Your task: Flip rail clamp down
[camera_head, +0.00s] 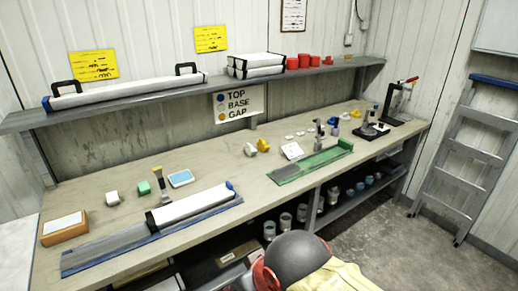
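A long blue rail (105,262) lies along the front left of the workbench, with a white core liner (195,206) on its right part. What looks like the rail clamp (161,187) stands up at the liner's left end, a dark upright piece with a light brown tip. It appears raised, not lying over the liner. A green rail or tray (318,163) lies further right, with a dark and white upright piece (319,133) behind it. My gripper is not in view.
The workbench (95,205) also holds an orange box (65,228), small blocks and black stands (371,129). A shelf (110,107) runs above. A dark rounded shape with red and yellow parts (303,257) covers the bottom centre. A ladder (468,150) leans at right; floor there is clear.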

